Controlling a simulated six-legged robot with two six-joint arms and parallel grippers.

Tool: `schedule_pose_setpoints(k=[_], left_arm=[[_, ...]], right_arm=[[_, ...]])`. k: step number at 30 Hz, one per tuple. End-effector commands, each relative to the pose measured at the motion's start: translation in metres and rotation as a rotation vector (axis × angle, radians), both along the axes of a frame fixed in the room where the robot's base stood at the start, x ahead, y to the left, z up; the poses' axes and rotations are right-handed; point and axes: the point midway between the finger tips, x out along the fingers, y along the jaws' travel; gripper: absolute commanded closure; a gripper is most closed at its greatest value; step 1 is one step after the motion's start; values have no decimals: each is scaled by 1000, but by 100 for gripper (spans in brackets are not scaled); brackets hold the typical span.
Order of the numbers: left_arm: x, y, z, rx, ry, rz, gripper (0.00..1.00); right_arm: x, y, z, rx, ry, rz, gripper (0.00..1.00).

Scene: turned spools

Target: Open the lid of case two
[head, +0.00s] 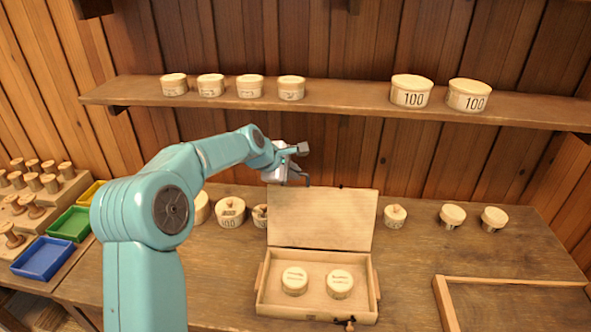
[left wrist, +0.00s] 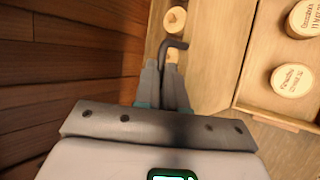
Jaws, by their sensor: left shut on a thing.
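A wooden case (head: 318,309) stands on the bench with its lid (head: 322,222) raised at the back edge, about upright. Two round pale spools (head: 294,281) lie inside it; they also show in the left wrist view (left wrist: 292,80). I see no number on the case. My left gripper (head: 303,170) is above the top edge of the lid, at its left half. Its fingers (left wrist: 166,75) are shut on a thin dark bent hook (left wrist: 172,46). In the left wrist view the hook overlaps the lid (left wrist: 207,65); I cannot tell if they touch. My right gripper is out of view.
A shelf (head: 330,112) above bears several small round boxes and two larger ones marked 100 (head: 410,91). More spools (head: 395,216) stand along the bench back. An open wooden frame (head: 515,283) lies at right. Coloured trays (head: 43,258) are at left.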

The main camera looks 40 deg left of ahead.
Motion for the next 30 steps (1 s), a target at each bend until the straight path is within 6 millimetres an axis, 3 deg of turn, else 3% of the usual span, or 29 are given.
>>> schedule_pose_setpoints(k=[11,14,15,25,30], left_arm=[[-1,-1,-1,1,5,-4,100],[-1,-1,-2,1,5,-4,67],[0,-1,-2,1,5,-4,64],[0,0,2,0,3,-2,64],[-20,1,21,1,-1,1,64]], right_arm=[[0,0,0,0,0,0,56],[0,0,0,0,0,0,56],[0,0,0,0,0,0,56],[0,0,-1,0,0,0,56],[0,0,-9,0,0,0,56]])
